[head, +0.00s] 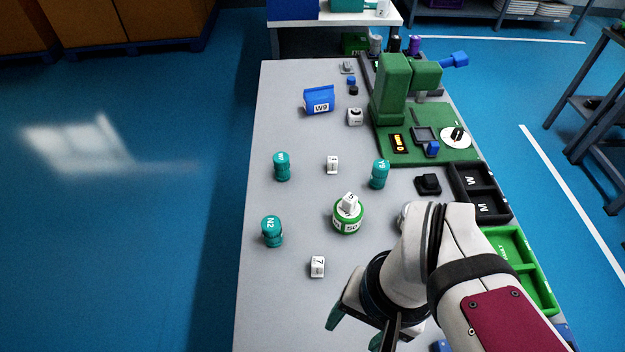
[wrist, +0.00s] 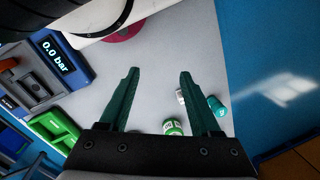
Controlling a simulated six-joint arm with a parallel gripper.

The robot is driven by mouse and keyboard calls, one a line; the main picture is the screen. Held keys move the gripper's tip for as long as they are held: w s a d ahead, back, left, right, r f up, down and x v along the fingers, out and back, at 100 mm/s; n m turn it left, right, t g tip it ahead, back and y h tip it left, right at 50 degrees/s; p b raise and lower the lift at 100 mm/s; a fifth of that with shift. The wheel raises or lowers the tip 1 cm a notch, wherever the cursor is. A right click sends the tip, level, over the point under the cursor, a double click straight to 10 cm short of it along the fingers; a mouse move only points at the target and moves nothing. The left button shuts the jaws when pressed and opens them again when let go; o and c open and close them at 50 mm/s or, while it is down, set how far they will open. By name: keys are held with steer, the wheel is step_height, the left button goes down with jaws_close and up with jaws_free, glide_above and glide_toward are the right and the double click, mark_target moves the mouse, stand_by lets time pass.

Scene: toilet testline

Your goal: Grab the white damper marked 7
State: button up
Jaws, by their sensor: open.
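The white damper marked 7 (head: 317,266) is a small white block standing on the grey table, toward the near left in the head view. In the wrist view a small white piece (wrist: 181,97), likely this damper, shows partly hidden behind the right finger. My gripper (head: 356,332) is to the right of and nearer than the damper, apart from it. In the wrist view my gripper (wrist: 160,73) has its two teal fingers wide apart with nothing held between them.
Teal cylinder N2 (head: 272,231) stands left of the damper. A green-and-white ring part (head: 348,215) with a white block on it stands behind. Another white block marked 1 (head: 332,164) is farther back. Green trays (head: 520,262) line the right edge. Table around the damper is clear.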

steer(key=shift+o, duration=0.5)
steer(key=w+f+m+g+y, duration=0.3)
steer(key=w+m+y, duration=0.2)
steer(key=w, duration=0.4)
steer(key=m+t+y, duration=0.5)
steer(key=m+y, duration=0.2)
steer(key=m, duration=0.2)
glide_toward(318, 265)
steer(key=x, duration=0.3)
steer(key=f+x, duration=0.1)
steer(key=x, duration=0.6)
steer(key=shift+w+f, duration=0.35)
steer(key=shift+w, duration=0.05)
jaws_close()
